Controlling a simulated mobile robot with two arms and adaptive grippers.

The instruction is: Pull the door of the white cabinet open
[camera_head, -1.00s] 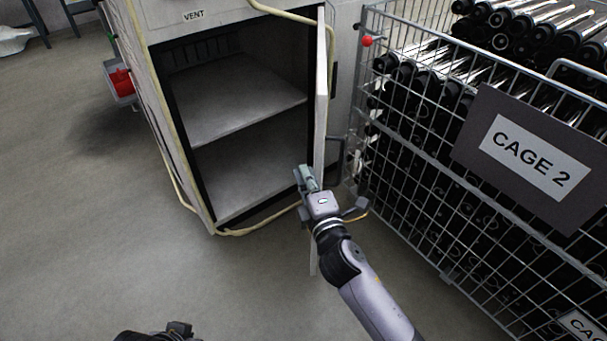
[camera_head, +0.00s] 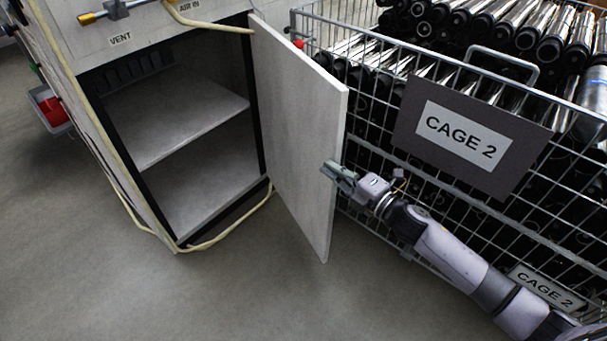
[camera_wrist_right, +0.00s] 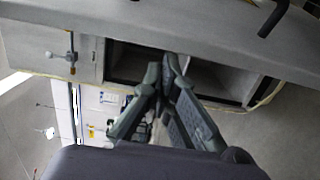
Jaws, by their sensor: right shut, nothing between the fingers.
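The white cabinet (camera_head: 65,25) stands at the left in the head view, with two bare shelf levels inside. Its door (camera_head: 295,115) is hinged on the right side of the opening and stands wide open, its inner face showing. My right gripper (camera_head: 332,171) is shut and empty at the door's free edge, its fingertips overlapping the inner face; I cannot tell whether they touch. In the right wrist view the fingers (camera_wrist_right: 168,66) meet at their tips in front of the dark cabinet opening. My left gripper is not in view.
The wire cage (camera_head: 375,150) marked CAGE 2, full of black and chrome tubes, stands close behind the door and beside my right arm. A pale hose (camera_head: 215,240) runs along the cabinet's foot. The floor in front is clear.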

